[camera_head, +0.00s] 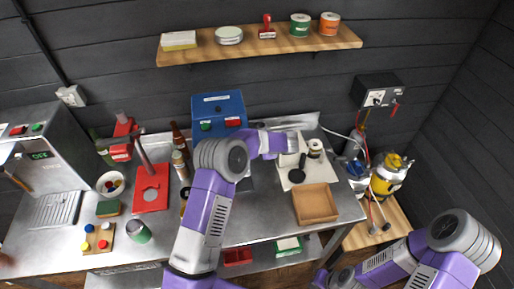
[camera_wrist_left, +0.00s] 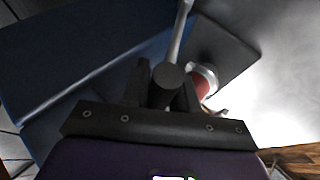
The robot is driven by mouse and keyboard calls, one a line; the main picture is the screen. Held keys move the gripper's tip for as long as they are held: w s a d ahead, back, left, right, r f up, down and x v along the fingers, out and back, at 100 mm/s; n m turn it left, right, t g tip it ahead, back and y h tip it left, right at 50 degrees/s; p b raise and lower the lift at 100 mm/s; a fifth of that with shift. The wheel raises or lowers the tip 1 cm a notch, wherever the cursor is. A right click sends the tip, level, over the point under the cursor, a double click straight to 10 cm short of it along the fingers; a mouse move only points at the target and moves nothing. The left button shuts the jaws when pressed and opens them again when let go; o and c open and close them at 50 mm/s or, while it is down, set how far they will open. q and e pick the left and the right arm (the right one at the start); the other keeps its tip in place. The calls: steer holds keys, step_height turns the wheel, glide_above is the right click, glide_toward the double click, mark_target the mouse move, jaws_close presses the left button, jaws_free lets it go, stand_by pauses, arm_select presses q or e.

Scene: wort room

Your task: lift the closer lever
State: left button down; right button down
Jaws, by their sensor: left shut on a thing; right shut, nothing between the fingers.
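A blue box-shaped machine (camera_head: 218,105) with a green and a red button stands at the back of the metal table; I take it to be the closer. In the left wrist view, its blue body (camera_wrist_left: 90,75) fills the left side. A thin metal lever (camera_wrist_left: 181,30) comes down to a dark round knob (camera_wrist_left: 170,75). My left gripper (camera_wrist_left: 165,88) is shut on this knob. In the head view my left arm hides the lever and this gripper. My right gripper (camera_head: 321,279) is low at the bottom edge, partly cut off, shut and empty, away from the machine.
A red hand press (camera_head: 151,198) and a brown bottle (camera_head: 178,135) stand left of my left arm. A red-and-silver thing (camera_wrist_left: 205,80) is close beside the left fingers. A wooden tray (camera_head: 315,203) lies right. A shelf (camera_head: 265,45) hangs above.

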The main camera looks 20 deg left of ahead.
arm_select(q)
steer(key=c, duration=0.9)
jaws_free()
steer(key=shift+c, duration=0.2)
steer(key=shift+d+r, duration=0.1)
steer(key=v, duration=0.7)
steer(key=shift+r+b, duration=0.2)
steer(key=shift+b, duration=0.2)
steer(key=shift+d, duration=0.1)
